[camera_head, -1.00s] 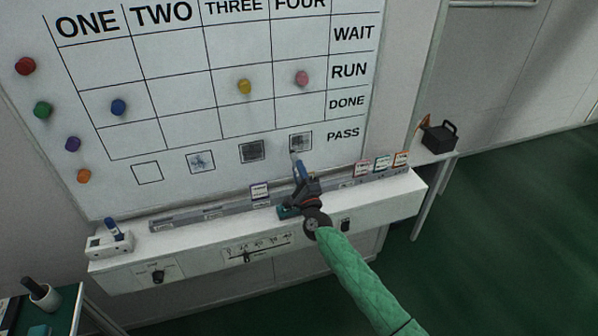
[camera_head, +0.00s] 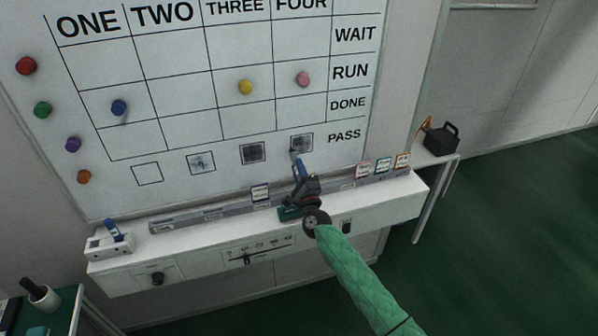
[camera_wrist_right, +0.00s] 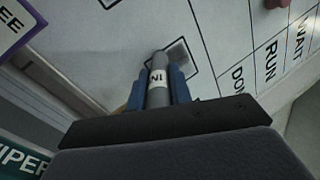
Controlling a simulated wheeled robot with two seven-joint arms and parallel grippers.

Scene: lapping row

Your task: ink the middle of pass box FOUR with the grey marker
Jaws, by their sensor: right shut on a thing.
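My right gripper (camera_head: 300,177) is shut on the grey marker (camera_wrist_right: 157,88). Its blue fingers grip the marker from both sides in the right wrist view (camera_wrist_right: 158,92). The marker points up at the board, its tip by the lower left of pass box FOUR (camera_head: 302,142). I cannot tell if the tip touches the board. Box FOUR has a dark outline and a grey ink smudge inside, also seen in the right wrist view (camera_wrist_right: 180,50). The marker hides part of the box there. My left gripper is not in view.
Pass boxes TWO (camera_head: 201,163) and THREE (camera_head: 253,153) hold grey ink; box ONE (camera_head: 147,173) looks blank. Coloured magnets dot the board. A ledge (camera_head: 215,226) below it carries small cards and a white holder (camera_head: 107,243) with a blue-topped item.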

